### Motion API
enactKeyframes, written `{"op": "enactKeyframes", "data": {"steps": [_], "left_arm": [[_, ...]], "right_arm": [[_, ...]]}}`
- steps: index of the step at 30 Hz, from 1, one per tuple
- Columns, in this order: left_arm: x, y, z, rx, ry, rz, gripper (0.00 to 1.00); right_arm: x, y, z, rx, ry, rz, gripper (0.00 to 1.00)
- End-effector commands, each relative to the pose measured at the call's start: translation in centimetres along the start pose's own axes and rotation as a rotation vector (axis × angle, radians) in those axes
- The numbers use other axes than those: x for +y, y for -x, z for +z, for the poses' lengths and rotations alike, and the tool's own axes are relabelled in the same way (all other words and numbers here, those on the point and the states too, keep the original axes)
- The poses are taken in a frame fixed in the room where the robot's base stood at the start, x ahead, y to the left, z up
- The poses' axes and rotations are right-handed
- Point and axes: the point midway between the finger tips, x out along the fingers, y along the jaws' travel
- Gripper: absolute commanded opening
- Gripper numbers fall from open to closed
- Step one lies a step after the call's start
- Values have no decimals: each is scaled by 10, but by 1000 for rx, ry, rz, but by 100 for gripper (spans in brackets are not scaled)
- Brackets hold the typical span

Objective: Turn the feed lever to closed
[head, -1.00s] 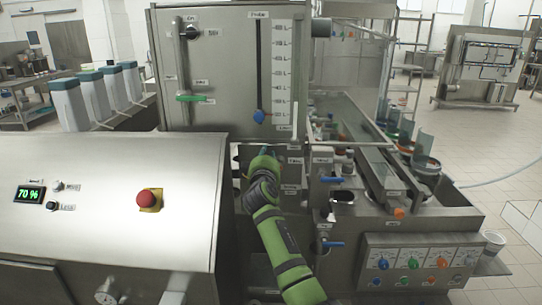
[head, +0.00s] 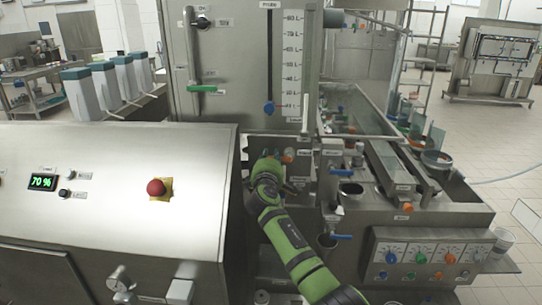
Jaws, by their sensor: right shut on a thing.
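My right gripper (head: 281,160) reaches in from the bottom right to the recessed panel below the tall steel tank. It is shut on a small part there, which I take to be the feed lever; an orange-brown end (head: 289,156) shows beside the fingers. The green forearm and the wrist hide most of that part, so its angle cannot be told. Small labels near it are too blurred to read surely. My left gripper is not in view.
The tank (head: 235,60) has a green handle (head: 203,89) and a level scale with a blue marker (head: 269,108). Blue-handled valves (head: 341,237) stand right of my arm. A console with a red button (head: 157,188) and a 70 % display (head: 42,182) fills the left.

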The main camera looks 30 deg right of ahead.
Motion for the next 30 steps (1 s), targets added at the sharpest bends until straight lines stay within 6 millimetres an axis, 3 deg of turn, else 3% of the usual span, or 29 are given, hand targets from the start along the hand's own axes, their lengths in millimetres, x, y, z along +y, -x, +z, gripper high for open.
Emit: {"op": "enactKeyframes", "data": {"steps": [15, 16, 18, 30], "left_arm": [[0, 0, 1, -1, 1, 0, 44], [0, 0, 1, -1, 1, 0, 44], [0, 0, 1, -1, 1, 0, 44], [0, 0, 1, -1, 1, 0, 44]], "right_arm": [[-2, 0, 1, -1, 26, 0, 0], [-2, 0, 1, -1, 26, 0, 26], [-2, 0, 0, -1, 25, 0, 48], [-2, 3, 0, 1, 21, 0, 48]]}}
